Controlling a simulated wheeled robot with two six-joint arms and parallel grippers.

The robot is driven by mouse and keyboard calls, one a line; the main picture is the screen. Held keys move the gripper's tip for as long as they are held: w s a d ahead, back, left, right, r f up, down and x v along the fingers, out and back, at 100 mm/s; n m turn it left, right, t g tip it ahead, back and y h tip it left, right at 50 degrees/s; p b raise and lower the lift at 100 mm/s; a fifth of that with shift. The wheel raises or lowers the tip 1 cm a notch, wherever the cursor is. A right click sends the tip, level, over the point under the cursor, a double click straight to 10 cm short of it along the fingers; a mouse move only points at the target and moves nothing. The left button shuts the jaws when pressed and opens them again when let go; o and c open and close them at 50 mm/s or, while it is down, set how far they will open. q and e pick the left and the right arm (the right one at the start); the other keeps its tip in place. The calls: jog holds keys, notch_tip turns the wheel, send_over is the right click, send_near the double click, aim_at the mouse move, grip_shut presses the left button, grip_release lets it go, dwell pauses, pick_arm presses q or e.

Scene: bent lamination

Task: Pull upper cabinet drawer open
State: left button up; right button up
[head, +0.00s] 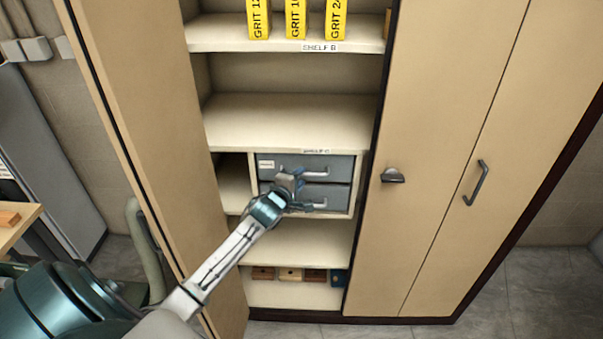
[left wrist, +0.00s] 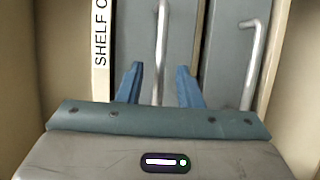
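The upper cabinet drawer (head: 290,160) is grey, with a pale bar handle (head: 320,172), and it looks closed. It sits just under the shelf C board. My left gripper (head: 297,187) is in front of the drawers, at the left part of the handles. In the left wrist view my gripper (left wrist: 160,85) has its two blue fingers apart, and the upper drawer's handle (left wrist: 161,45) runs between them. I cannot tell whether the fingers touch the handle. The upper drawer front (left wrist: 133,30) fills the middle there. My right gripper is not in view.
The lower drawer (head: 335,193) sits directly below, with its own handle (left wrist: 252,60). The right cabinet doors (head: 440,130) are shut. Yellow grit boxes (head: 296,18) stand on shelf B; several blocks (head: 290,274) lie low down.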

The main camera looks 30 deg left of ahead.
pick_arm(q)
jog(key=shift+x, duration=0.9)
grip_shut()
